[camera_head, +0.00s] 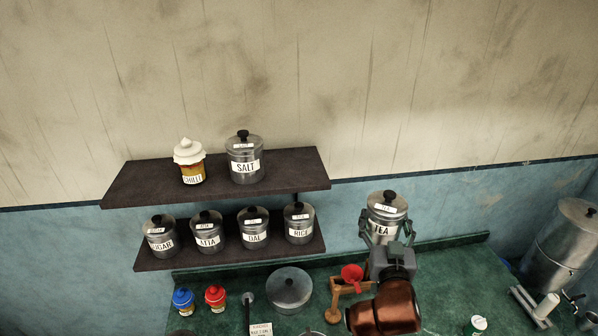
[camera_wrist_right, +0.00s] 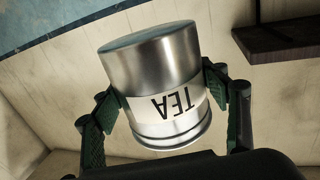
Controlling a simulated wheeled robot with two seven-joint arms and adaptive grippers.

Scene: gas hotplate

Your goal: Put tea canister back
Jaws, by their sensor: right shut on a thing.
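The tea canister (camera_head: 385,217) is a metal can with a black knob lid and a white TEA label. My right gripper (camera_head: 386,232) is shut around its sides and holds it above the green counter, to the right of the shelves. In the right wrist view the canister (camera_wrist_right: 158,85) appears upside down between the two green-padded fingers of my right gripper (camera_wrist_right: 163,100). The upper shelf (camera_head: 292,168) holds a chilli jar (camera_head: 191,165) and a salt canister (camera_head: 245,160) with bare room to its right. My left gripper is out of view.
The lower shelf (camera_head: 200,262) holds sugar, atta, dal and rice canisters (camera_head: 299,224) in a row. On the counter (camera_head: 440,270) stand blue-lidded and red-lidded jars (camera_head: 215,298), a round lidded pot (camera_head: 289,290) and a red funnel (camera_head: 352,275). A large metal vessel (camera_head: 565,240) stands at right.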

